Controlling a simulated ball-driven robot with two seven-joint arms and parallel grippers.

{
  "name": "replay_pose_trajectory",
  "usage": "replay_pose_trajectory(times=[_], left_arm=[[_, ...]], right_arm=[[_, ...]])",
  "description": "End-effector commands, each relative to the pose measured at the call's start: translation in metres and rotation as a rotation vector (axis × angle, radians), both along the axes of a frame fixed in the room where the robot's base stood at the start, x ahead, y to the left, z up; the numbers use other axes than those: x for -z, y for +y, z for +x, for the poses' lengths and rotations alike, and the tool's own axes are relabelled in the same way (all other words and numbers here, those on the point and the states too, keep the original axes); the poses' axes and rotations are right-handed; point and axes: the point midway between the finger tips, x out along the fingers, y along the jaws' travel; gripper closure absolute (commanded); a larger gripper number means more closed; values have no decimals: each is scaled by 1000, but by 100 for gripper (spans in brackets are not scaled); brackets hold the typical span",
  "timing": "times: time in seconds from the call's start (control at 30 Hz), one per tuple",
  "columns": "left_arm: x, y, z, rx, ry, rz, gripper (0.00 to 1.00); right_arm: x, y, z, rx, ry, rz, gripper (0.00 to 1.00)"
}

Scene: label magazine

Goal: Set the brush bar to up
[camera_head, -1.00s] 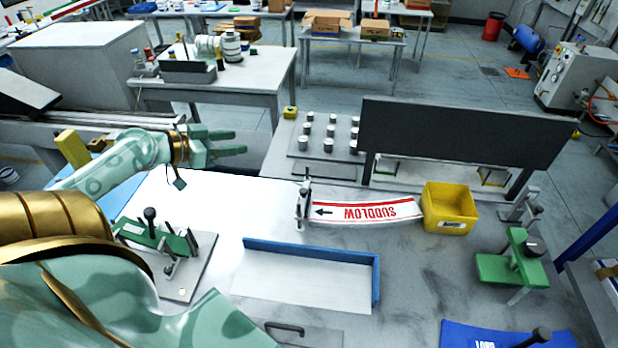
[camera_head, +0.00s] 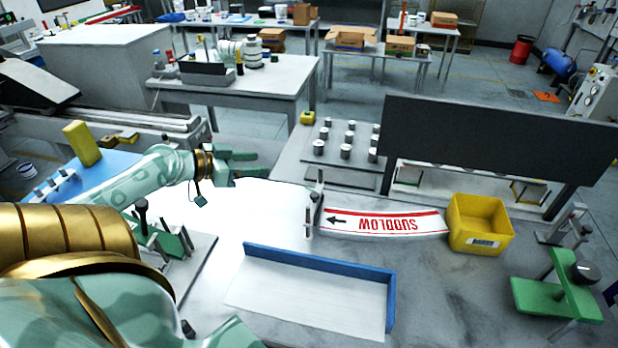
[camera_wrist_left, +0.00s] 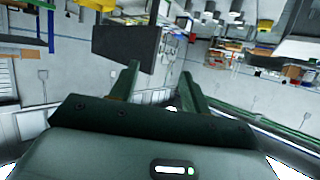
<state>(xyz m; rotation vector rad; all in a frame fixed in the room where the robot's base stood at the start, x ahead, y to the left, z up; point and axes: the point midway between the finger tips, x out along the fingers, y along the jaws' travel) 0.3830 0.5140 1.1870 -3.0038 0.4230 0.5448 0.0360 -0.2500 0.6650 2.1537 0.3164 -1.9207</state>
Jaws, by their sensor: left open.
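My left gripper (camera_head: 264,164) is open and empty, its fingers pointing right, in the air above the back of the bench. It also shows in the left wrist view (camera_wrist_left: 162,82), with its two fingers apart and nothing between them. A small upright grey post fixture (camera_head: 315,209) stands at the left end of a white label strip with red print (camera_head: 385,222), to the right of and nearer than my gripper. I cannot tell for sure which part is the brush bar; this fixture may carry it. My right gripper is not in view.
A yellow bin (camera_head: 480,225) stands at the strip's right end. A blue-edged tray (camera_head: 310,290) lies in front. A green fixture (camera_head: 172,240) is partly hidden by my arm. A dark panel (camera_head: 490,145) rises behind the strip. A green bracket with a black knob (camera_head: 556,290) is at right.

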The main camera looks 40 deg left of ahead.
Motion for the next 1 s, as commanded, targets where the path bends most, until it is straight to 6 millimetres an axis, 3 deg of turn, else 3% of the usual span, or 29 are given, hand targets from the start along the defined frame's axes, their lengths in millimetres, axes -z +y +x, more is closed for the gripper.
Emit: replay_pose_trajectory(times=[0.03, 0.1, 0.2, 0.3, 0.57, 1.0], left_arm=[[33, 0, 1, 0, 7, 0, 53], [60, 0, 1, -1, 14, 0, 53], [96, 0, 2, 0, 25, -1, 53], [116, 0, 3, 0, 32, 0, 53], [129, -4, 16, 3, 35, 1, 53], [169, -27, 103, 0, 34, 5, 53]], right_arm=[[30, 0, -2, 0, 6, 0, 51], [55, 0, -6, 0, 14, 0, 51], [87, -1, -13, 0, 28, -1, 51], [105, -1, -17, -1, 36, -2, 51], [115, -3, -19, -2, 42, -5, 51], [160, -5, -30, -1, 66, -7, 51]])
